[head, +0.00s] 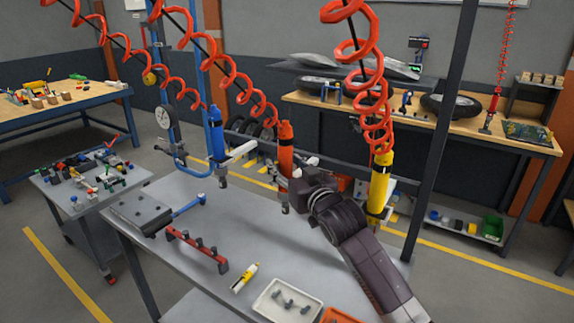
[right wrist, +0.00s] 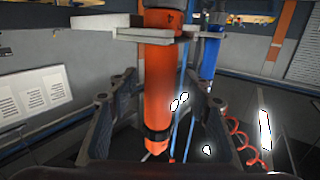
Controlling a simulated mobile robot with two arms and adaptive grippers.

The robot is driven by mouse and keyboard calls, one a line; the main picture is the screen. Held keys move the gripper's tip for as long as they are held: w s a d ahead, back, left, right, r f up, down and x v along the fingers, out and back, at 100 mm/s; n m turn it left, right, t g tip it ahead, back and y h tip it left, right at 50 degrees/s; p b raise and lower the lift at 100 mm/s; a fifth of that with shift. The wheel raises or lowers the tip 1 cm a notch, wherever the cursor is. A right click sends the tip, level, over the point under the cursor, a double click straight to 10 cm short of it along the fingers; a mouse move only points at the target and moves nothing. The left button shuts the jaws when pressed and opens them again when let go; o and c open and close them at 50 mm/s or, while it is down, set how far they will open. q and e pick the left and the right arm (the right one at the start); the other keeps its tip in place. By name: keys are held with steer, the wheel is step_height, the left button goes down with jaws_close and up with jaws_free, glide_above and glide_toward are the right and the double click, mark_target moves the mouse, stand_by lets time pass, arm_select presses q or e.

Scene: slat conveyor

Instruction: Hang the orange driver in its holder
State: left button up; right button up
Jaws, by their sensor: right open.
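The orange driver (head: 286,155) hangs upright below a red coiled cord above the grey table. In the right wrist view the orange driver (right wrist: 158,85) stands between the two dark fingers of my right gripper (right wrist: 163,105). The fingers are open, with a gap on each side of it. Pale holder prongs (right wrist: 108,24) lie on both sides of the driver near the top of that picture. In the head view my right gripper (head: 290,190) is at the driver's lower part, partly hidden by my wrist. My left gripper is not in view.
A blue driver (head: 217,135) hangs to the left beside a pale holder arm (head: 240,151). A yellow driver (head: 379,185) hangs to the right, close to my arm. A red rack (head: 196,249), a yellow-white tool (head: 244,278) and a white tray (head: 264,305) lie on the table (head: 175,290).

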steer(key=v, duration=1.2)
steer(key=shift+r, duration=0.2)
